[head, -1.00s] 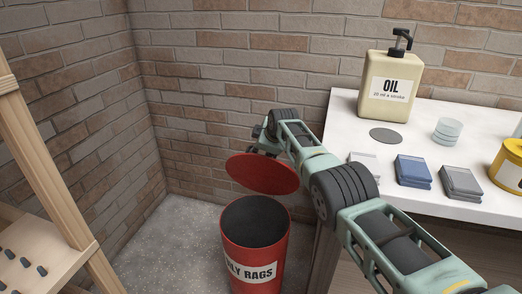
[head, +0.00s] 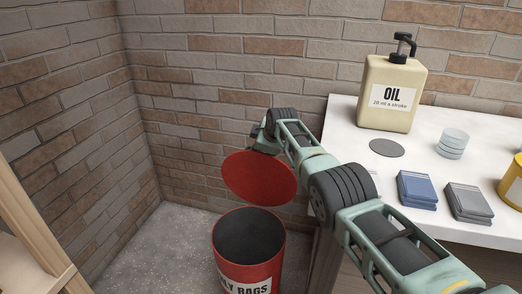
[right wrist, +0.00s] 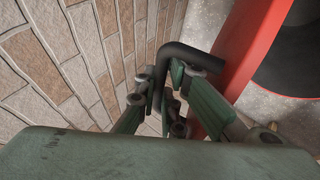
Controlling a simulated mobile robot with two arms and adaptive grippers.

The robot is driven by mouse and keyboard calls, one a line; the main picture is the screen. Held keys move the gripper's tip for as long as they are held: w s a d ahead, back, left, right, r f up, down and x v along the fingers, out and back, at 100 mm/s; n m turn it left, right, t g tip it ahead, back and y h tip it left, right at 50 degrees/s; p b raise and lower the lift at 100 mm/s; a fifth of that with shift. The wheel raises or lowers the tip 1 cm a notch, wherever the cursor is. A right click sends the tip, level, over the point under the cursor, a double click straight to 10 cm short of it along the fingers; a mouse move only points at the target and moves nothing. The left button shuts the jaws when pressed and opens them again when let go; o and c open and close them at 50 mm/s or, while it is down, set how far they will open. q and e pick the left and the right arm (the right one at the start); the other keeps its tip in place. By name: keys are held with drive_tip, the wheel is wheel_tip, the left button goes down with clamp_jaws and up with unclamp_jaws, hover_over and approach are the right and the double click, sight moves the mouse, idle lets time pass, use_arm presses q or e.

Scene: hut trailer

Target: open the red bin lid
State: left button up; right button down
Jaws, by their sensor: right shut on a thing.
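The red bin (head: 230,268) stands on the floor in the corner, with an "OILY RAGS" label partly cut off by the frame. Its mouth is open and its dark inside shows. The red lid (head: 259,180) is raised above the bin's back rim and tilted, its red face toward the head camera. In the right wrist view, my right gripper (right wrist: 172,98) is shut on a black bent handle (right wrist: 187,50) beside the lid's red edge (right wrist: 245,60). My left gripper is out of view.
A white table (head: 350,117) stands right of the bin, with an oil pump bottle (head: 392,95), blue cloths (head: 416,188), grey cloths (head: 468,202) and a yellow can (head: 513,185). Brick walls close in behind and left. A wooden rack (head: 35,235) is at lower left.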

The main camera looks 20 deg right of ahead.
drive_tip(key=c, duration=1.8)
unclamp_jaws()
drive_tip(key=shift+w+d+r, duration=0.15)
drive_tip(key=shift+d+r, duration=0.1)
drive_tip(key=shift+d, duration=0.2)
drive_tip(key=shift+c, duration=0.2)
drive_tip(key=shift+f, duration=0.15)
wheel_tip(320, 180, up, 10)
drive_tip(key=shift+a+r, duration=0.1)
drive_tip(key=shift+a, duration=0.05)
drive_tip(key=shift+w+r, duration=0.1)
drive_tip(key=shift+r, duration=0.1)
drive_tip(key=shift+a, duration=0.1)
